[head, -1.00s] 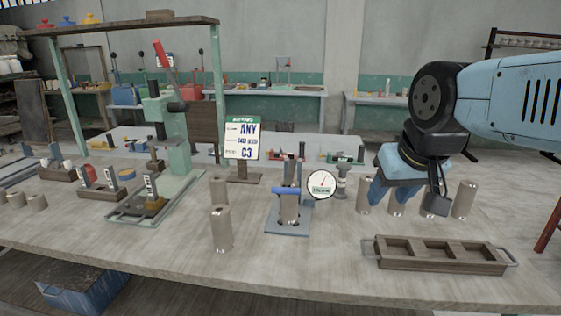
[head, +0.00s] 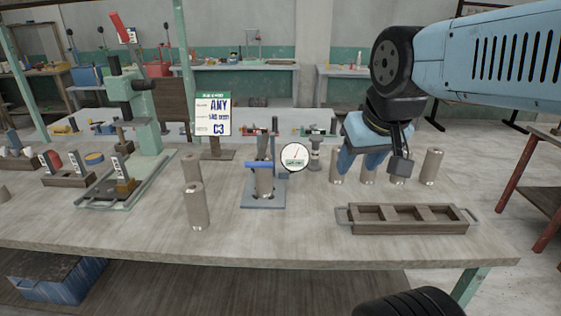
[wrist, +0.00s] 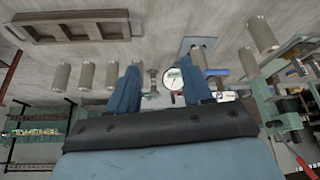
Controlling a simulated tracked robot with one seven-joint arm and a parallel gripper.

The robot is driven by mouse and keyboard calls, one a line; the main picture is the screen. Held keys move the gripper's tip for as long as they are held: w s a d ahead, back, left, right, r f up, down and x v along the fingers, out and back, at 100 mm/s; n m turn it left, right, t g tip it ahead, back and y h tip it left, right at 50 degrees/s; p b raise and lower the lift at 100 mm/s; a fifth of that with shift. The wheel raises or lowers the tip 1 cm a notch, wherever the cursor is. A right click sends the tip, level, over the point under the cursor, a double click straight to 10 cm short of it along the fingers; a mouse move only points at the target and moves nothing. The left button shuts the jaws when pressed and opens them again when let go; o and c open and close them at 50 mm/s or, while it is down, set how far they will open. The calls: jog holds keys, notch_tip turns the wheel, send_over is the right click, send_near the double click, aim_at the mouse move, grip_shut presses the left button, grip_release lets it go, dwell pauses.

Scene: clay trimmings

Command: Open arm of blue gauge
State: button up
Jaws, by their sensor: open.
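The blue gauge (head: 262,205) stands on the bench near the middle, on a grey-blue base plate. Its blue arm (head: 257,164) lies across a metal cylinder (head: 264,182) held in it. A round white dial (head: 295,157) sits at its right side. The gauge also shows upside down in the wrist view, where its dial (wrist: 173,78) appears just beyond my fingers. My gripper (head: 346,166) is to the right of the gauge, above the bench, apart from it and pointing down. In the wrist view its two blue fingers (wrist: 160,88) are spread with nothing held between them.
Two metal cylinders (head: 197,208) stand left of the gauge. Several more cylinders (head: 431,167) stand in a row behind the wooden tray (head: 400,227) at right. A green press (head: 148,105) and a sign (head: 213,114) are to the left. Bench between gauge and tray is clear.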

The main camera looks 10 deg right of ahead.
jog(key=w+f+n+g+h, duration=0.2)
jog(key=w+f+g+h, duration=0.25)
jog(key=f, duration=0.25)
jog(key=n+t+h, duration=0.6)
jog(key=n+t, duration=0.5)
jog(key=t, duration=0.3)
send_near(262, 158)
jog(key=x, duration=0.9)
jog(key=shift+w+d+f, duration=0.25)
jog(key=shift+w+d, duration=0.05)
grip_shut()
